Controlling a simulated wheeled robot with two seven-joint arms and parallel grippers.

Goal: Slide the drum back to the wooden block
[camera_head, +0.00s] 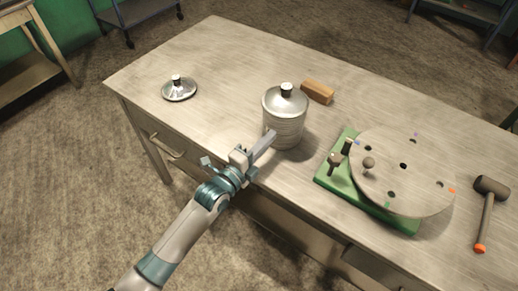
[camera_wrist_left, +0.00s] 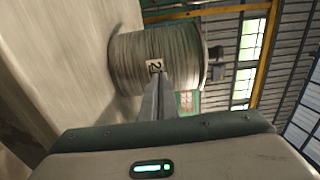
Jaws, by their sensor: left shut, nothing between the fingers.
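The drum (camera_head: 286,118) is a ribbed metal can with a lid and black knob, standing upright near the middle of the table. The wooden block (camera_head: 318,92) lies behind it, a little to the right, with a small gap seeming to separate them. My left gripper (camera_head: 270,138) is shut and empty, its fingertips at the drum's front lower side. In the left wrist view the shut fingers (camera_wrist_left: 158,88) point at the drum (camera_wrist_left: 180,50), just below a label with a 2. Whether they touch it I cannot tell. My right gripper is not in view.
A loose metal lid (camera_head: 179,89) lies at the table's left. A green base with a round holed disc (camera_head: 405,172) stands to the drum's right. A mallet (camera_head: 487,212) lies at the far right. The table (camera_head: 225,60) is bare behind and left of the drum.

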